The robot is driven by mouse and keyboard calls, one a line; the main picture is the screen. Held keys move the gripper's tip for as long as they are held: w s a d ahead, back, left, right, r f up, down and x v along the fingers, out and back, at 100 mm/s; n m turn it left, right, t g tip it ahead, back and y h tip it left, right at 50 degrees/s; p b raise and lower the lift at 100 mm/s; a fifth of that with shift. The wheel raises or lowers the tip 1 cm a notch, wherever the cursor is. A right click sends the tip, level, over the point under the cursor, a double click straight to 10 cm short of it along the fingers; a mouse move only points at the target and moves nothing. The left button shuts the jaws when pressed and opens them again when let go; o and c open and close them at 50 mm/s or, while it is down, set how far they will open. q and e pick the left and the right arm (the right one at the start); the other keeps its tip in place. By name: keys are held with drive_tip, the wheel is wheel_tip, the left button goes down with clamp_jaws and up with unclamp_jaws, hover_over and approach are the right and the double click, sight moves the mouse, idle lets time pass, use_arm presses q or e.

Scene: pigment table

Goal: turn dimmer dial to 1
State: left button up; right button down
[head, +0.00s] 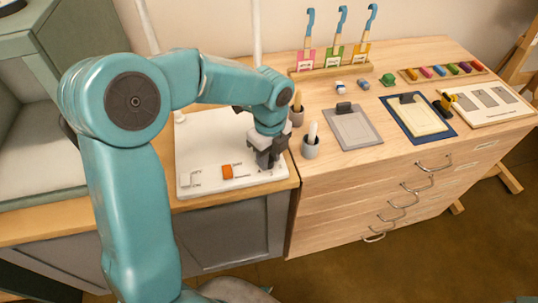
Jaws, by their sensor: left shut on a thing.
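A white panel (207,151) lies on the wooden counter at the middle left. It carries an orange switch (227,172) and a small white fitting (191,180) near its front edge. My left gripper (267,160) reaches down to the right part of the panel, its fingers closed on the dimmer dial. The fingers hide the dial, so its setting and any pointer cannot be read. Small dark marks show on the panel just in front of the fingers. My right gripper is not in view.
Right of the panel, a grey cup (310,150) with a light stick stands close to my gripper, with another cup (296,115) behind it. Farther right lie a grey board (352,130), a blue-edged board (419,119) and a colour rack (443,72).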

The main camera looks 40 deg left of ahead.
use_arm(q)
drive_tip(key=n, duration=0.4)
drive_tip(key=shift+n, duration=0.3)
drive_tip(key=n+b, duration=0.1)
drive_tip(key=n, duration=0.2)
drive_tip(key=shift+f+n, duration=0.1)
drive_tip(key=shift+n, duration=0.2)
drive_tip(key=n, duration=0.4)
drive_tip(key=shift+n+b, duration=0.3)
drive_tip(key=n+b, duration=0.1)
drive_tip(key=n, duration=0.3)
drive_tip(key=shift+n, duration=0.3)
drive_tip(key=n, duration=0.3)
drive_tip(key=shift+n+b, duration=0.3)
drive_tip(key=n, duration=0.3)
drive_tip(key=shift+s+n+b, duration=0.1)
drive_tip(key=shift+n+b, duration=0.2)
drive_tip(key=shift+b, duration=0.1)
drive_tip(key=n, duration=0.4)
drive_tip(key=shift+f+b, duration=0.1)
drive_tip(key=shift+b, duration=0.3)
drive_tip(key=shift+n, duration=1.6)
drive_tip(key=shift+b, duration=0.3)
